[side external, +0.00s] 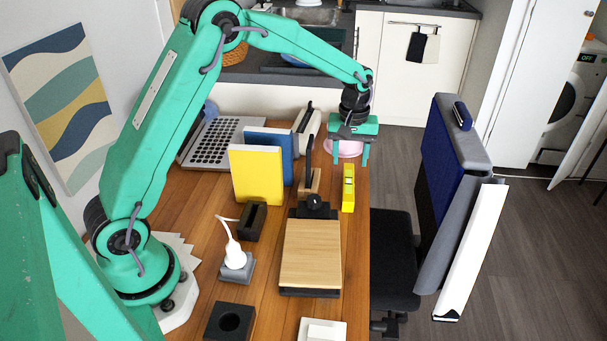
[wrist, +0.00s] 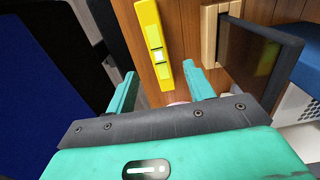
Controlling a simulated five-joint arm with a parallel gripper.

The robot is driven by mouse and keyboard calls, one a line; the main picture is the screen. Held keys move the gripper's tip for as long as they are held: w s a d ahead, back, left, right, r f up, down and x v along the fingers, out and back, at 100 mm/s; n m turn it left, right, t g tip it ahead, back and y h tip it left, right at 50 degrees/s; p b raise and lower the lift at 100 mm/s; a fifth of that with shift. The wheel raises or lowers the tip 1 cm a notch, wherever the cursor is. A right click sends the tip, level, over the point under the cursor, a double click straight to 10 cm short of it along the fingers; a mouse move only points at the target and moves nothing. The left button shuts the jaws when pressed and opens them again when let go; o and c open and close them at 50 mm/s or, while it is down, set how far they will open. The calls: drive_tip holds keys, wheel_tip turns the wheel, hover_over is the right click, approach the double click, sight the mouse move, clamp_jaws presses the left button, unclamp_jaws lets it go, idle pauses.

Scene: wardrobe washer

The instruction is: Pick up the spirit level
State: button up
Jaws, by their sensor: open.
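The spirit level (side external: 348,188) is a yellow bar with a pale vial window, lying near the right edge of the wooden table (side external: 205,215). In the wrist view the spirit level (wrist: 153,40) lies ahead of my fingers, with its near end close to the right finger. My gripper (side external: 348,160) is open and empty, above the table's right edge and beyond the level in the side view. It also shows in the wrist view (wrist: 160,92), with its two green fingers apart. Neither finger visibly touches the level.
A dark panel in a wooden stand (wrist: 262,50) is close to the level. A pink round object (side external: 350,148) is beneath my gripper. A wooden board (side external: 311,252), yellow book (side external: 257,175) and laptop (side external: 217,141) occupy the table. A black chair (side external: 390,250) stands beside its right edge.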

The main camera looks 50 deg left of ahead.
sight(349, 181)
drive_tip(key=shift+w+f, duration=0.3)
drive_tip(key=shift+f, duration=1.55)
drive_tip(key=shift+s+f, duration=0.1)
drive_tip(key=shift+f, duration=2.5)
drive_tip(key=c, duration=1.1)
